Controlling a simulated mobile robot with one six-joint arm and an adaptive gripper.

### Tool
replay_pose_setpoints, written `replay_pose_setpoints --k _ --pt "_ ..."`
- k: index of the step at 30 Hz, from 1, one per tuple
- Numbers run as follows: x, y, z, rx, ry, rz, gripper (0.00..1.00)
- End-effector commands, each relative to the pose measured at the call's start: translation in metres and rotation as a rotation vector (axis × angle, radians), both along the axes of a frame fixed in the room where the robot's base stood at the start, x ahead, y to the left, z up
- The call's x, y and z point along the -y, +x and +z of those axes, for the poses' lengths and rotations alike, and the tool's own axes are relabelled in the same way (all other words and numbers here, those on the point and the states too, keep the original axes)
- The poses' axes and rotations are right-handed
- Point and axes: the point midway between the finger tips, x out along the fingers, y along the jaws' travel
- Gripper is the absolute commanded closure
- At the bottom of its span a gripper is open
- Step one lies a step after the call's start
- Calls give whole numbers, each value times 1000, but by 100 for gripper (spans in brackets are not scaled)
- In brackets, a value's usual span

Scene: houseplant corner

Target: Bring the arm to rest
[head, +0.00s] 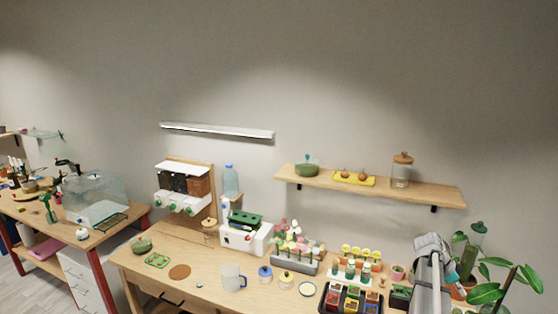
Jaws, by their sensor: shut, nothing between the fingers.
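Part of my grey arm (430,270) rises from the bottom edge at the right of the head view. Its upper end is a rounded joint in front of the wall, beside the plants. My gripper and its fingertips do not show in this view. The arm hides part of the table's right end and some of what stands there.
The wooden table (205,290) holds a grey-white mug (232,278), small jars, a flower planter (295,262) and a black tray of coloured pots (350,298). Leafy plants (490,291) stand close right of my arm. A wall shelf (380,186) hangs above.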

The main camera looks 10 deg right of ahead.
Motion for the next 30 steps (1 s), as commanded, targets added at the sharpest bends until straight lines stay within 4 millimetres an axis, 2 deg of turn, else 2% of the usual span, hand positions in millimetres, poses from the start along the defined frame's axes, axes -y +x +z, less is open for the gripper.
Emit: replay_pose_setpoints --k 1,5,9,15,22,30 --pt "-16 5 -11 -7 26 42 100" --pt "-60 24 -33 -33 113 180 100" --pt "-113 42 -57 -66 216 355 100" --pt "-190 60 -89 -115 352 614 100" --pt "-279 69 -124 -172 492 924 100" --pt "-381 63 -162 -239 635 1301 100"
